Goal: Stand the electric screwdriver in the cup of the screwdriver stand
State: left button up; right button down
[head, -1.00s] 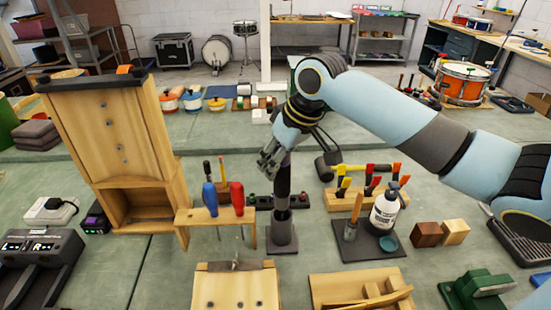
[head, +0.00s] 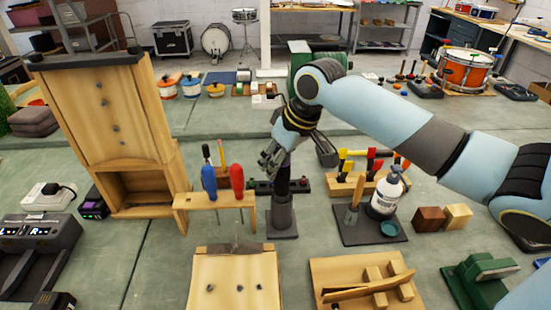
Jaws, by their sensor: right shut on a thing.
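My right gripper (head: 272,156) is shut on the electric screwdriver (head: 283,182), a dark upright tool. Its upper part is partly hidden by the fingers and wrist. The screwdriver stand (head: 282,222) is a dark grey cup on a square base on the bench. The screwdriver is directly above the cup, and its lower end appears to be at or inside the cup mouth; how deep it sits I cannot tell. My left gripper is not in view.
A wooden rack with blue and red screwdrivers (head: 222,200) stands close left of the stand. A dark tray with a white bottle (head: 385,194) and brush is to the right. A dark strip (head: 262,187) lies behind.

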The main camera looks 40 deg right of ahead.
jog(key=shift+f+b, duration=0.35)
jog(key=shift+f, duration=0.55)
jog(key=c, duration=0.9)
grip_release()
jog(key=shift+c, duration=0.2)
jog(key=v, duration=1.2)
